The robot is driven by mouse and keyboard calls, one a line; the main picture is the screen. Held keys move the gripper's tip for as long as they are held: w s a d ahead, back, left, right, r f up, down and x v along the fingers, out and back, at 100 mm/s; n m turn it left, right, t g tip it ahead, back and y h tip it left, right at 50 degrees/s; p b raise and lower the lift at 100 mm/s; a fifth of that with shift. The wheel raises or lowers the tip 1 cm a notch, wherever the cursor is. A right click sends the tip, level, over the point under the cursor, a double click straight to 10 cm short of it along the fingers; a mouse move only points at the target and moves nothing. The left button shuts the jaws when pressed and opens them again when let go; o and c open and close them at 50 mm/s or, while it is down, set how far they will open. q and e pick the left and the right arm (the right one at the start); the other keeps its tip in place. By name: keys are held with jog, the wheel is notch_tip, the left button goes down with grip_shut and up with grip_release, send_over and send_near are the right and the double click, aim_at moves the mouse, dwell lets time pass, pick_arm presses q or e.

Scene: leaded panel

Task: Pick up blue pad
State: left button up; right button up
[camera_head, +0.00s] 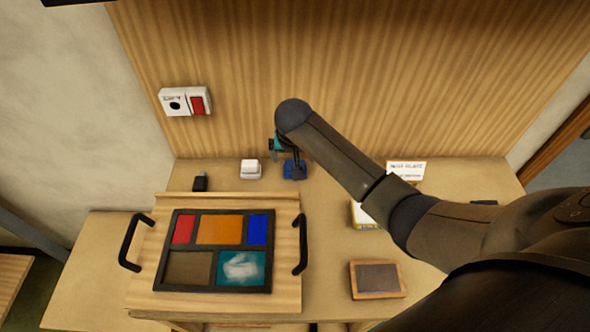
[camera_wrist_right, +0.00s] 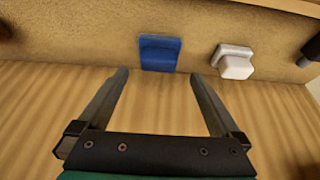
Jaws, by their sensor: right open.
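The blue pad (camera_head: 294,170) lies on the table near the wooden back board in the head view, partly covered by my right gripper (camera_head: 288,158). In the right wrist view the blue pad (camera_wrist_right: 160,54) shows whole, beyond and between the two fingertips. My right gripper (camera_wrist_right: 160,78) is open, with its fingers spread wide and nothing between them. A gap shows between the fingertips and the pad. My left gripper is not in either view.
A white block (camera_head: 250,169) stands left of the blue pad, and a black object (camera_head: 200,182) farther left. The leaded panel (camera_head: 213,250) lies on a wooden board with black handles. A framed slate (camera_head: 377,279) and a white sign (camera_head: 406,171) are at right. A switch box (camera_head: 186,101) is above.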

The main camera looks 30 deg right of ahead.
aim_at(287, 174)
jog(key=shift+w+d+f, duration=0.1)
jog(key=shift+w+f, duration=0.05)
jog(key=shift+f, duration=0.25)
jog(key=x, duration=0.2)
jog(key=b+x, duration=0.1)
jog(key=x, duration=0.1)
jog(key=shift+s+f, duration=0.25)
jog(key=shift+s, duration=0.1)
jog(key=shift+w+f, duration=0.15)
jog(key=shift+f, duration=0.15)
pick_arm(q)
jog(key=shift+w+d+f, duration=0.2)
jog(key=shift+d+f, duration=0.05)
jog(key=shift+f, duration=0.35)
pick_arm(e)
jog(key=shift+c, duration=0.2)
jog(key=c, duration=1.2)
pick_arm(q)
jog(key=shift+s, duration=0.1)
pick_arm(e)
jog(key=shift+o, duration=0.2)
jog(key=shift+r, duration=0.1)
